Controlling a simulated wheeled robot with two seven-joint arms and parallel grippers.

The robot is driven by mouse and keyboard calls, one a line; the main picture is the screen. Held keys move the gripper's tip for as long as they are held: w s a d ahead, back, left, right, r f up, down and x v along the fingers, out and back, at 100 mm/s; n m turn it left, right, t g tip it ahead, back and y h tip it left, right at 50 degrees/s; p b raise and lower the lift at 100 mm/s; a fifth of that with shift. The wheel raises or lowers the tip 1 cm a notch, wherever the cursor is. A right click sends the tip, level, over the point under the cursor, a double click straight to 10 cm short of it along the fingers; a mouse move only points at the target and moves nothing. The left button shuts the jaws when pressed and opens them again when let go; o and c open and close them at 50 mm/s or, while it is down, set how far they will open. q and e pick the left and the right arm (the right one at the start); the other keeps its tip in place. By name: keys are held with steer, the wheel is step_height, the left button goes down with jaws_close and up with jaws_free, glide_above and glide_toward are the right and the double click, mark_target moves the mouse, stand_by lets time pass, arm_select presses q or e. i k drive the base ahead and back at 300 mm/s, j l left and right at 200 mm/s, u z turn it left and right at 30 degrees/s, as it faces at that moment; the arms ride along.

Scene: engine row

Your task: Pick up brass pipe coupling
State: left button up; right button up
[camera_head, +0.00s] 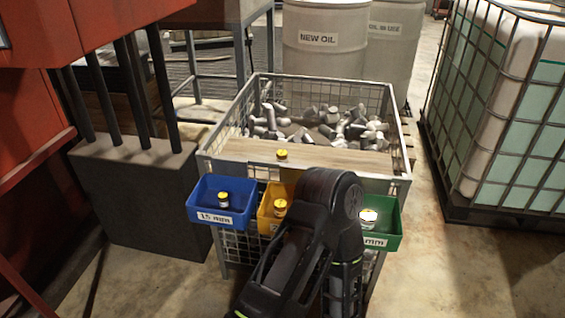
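A small brass-coloured coupling (282,155) stands on the wooden board at the front of the wire cage. Similar small fittings sit in the bins: one (223,199) in the blue bin, one (280,206) in the yellow bin and one (368,217) in the green bin, which looks pale and bright. One black arm of mine rises from the bottom centre, in front of the yellow bin. Its top is just below and right of the coupling on the board. I cannot make out any gripper fingers; no other arm shows.
The blue bin (208,216) is labelled 15 mm; the yellow bin (266,222) and green bin (390,222) hang beside it. The wire cage (403,150) holds several grey metal pipe fittings (355,125) behind the wooden board (235,152). A caged tank (500,120) stands right.

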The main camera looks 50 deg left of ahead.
mark_target(281, 154)
steer(key=i, duration=0.5)
steer(key=u, duration=1.9)
